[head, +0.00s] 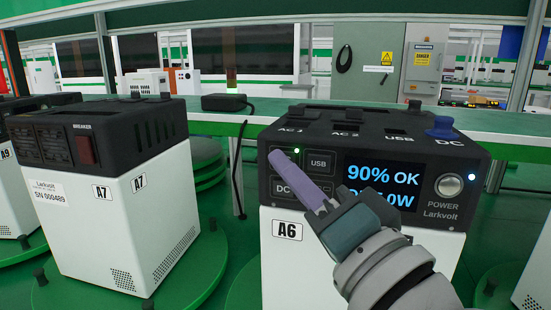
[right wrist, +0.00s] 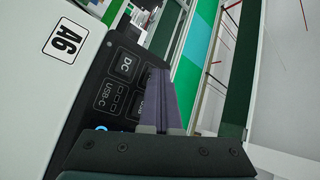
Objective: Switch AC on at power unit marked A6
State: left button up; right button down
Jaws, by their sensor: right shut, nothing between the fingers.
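The power unit marked A6 (head: 286,230) is a white box with a black top, right of centre in the head view. Its screen (head: 380,182) reads "90% OK", with a second line partly hidden behind my gripper. The DC button (head: 284,188) and USB button (head: 320,162) show on its panel. My right gripper (head: 278,155) is shut and empty, its purple fingertips at the panel's upper left, covering the spot left of USB. A small green light (head: 297,151) glows beside the tips. I cannot tell whether they touch. In the wrist view the fingers (right wrist: 158,78) hide part of the panel. My left gripper is out of view.
The round POWER button (head: 449,186) has a blue light beside it. Unit A7 (head: 105,215) stands to the left on a green turntable, with A9 (head: 8,195) at the left edge. A green bench (head: 240,116) with a black box (head: 224,102) runs behind.

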jog(key=shift+s+r, duration=0.1)
jog(key=shift+s, duration=0.05)
jog(key=shift+s+a+p, duration=0.2)
jog(key=shift+s+p, duration=0.2)
jog(key=shift+s, duration=0.15)
jog(key=s, duration=0.1)
jog(key=s+a+p, duration=0.1)
jog(key=s, duration=0.1)
jog(key=s+p, duration=0.1)
jog(key=shift+s+a, duration=0.3)
jog(key=shift+s, duration=0.1)
dwell(0.4)
